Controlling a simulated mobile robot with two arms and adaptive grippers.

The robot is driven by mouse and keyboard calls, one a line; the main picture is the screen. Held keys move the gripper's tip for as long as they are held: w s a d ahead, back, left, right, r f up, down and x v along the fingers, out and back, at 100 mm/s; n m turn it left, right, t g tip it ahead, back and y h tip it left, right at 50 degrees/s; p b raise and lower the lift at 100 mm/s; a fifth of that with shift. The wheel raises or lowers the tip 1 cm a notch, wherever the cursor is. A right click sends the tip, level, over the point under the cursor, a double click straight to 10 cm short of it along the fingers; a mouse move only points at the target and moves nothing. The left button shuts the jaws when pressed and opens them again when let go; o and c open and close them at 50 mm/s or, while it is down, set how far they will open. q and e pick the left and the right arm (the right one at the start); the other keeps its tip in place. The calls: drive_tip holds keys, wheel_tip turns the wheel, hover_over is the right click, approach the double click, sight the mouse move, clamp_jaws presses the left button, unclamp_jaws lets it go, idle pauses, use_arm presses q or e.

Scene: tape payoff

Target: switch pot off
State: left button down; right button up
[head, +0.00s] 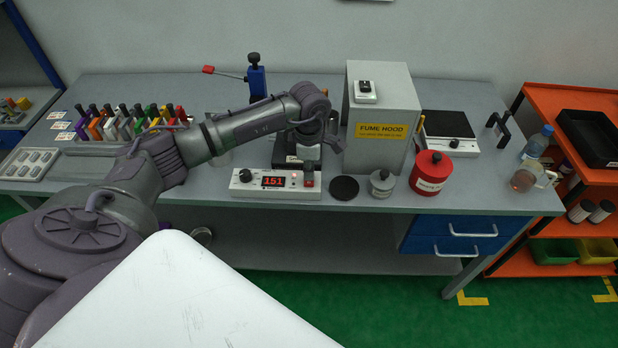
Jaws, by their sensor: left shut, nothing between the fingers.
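A white control box (225,190) stands near the bench's front edge, with a black knob (245,175) at its left. Its red display (273,181) reads 151. A small red switch (309,183) shows at the box's right end. A dark unit (283,152) stands behind the box, partly hidden by my left arm. My right gripper is out of view.
A grey fume hood box (382,155) stands right of the gripper. A black disc (344,188), a small grey lidded pot (382,183) and a red canister (430,174) stand along the front. Several coloured tools stand in a rack at the left.

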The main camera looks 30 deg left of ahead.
sight(309, 182)
use_arm(q)
drive_tip(key=shift+f+b, duration=1)
drive_tip(key=shift+f, duration=0.15)
idle(0.4)
drive_tip(key=shift+r, duration=0.2)
drive_tip(key=shift+r+p, duration=2.05)
drive_tip(key=shift+r, duration=1.3)
